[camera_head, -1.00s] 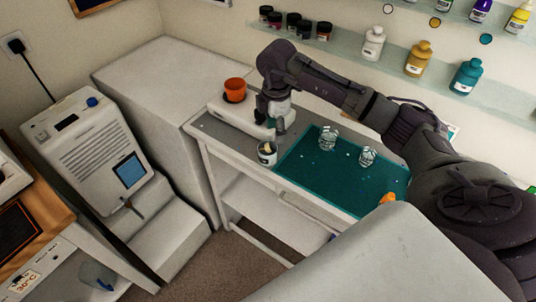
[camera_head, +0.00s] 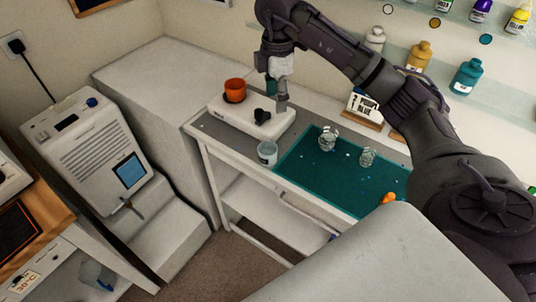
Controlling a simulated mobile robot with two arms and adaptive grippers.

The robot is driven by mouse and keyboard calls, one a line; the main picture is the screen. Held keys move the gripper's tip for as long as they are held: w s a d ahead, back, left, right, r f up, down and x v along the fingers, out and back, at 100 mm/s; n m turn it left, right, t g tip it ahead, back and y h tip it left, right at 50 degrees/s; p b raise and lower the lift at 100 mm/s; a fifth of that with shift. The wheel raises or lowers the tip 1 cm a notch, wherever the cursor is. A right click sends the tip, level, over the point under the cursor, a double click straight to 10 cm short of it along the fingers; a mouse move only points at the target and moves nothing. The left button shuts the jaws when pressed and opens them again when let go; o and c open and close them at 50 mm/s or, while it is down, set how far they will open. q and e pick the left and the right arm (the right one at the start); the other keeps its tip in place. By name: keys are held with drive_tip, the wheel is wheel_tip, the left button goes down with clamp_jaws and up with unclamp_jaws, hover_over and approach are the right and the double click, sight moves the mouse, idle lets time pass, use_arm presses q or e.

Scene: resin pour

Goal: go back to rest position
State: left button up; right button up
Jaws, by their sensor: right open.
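My right arm comes in from the right, and its gripper (camera_head: 281,101) hangs down over the back right of a white device (camera_head: 226,117) on the table. It is open, and I see nothing held in it. The fingertips are small and partly hidden, so I cannot tell their gap above the device. My left gripper is not in view.
An orange cup (camera_head: 235,88) sits on the white device, with a small black object (camera_head: 262,116) beside it. A clear cup (camera_head: 267,153) stands by the green mat (camera_head: 330,178). Two glass cups (camera_head: 328,139) (camera_head: 367,156) stand on the mat. Shelf bottles (camera_head: 418,56) are behind my arm.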

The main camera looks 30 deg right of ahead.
drive_tip(key=shift+r, duration=0.35)
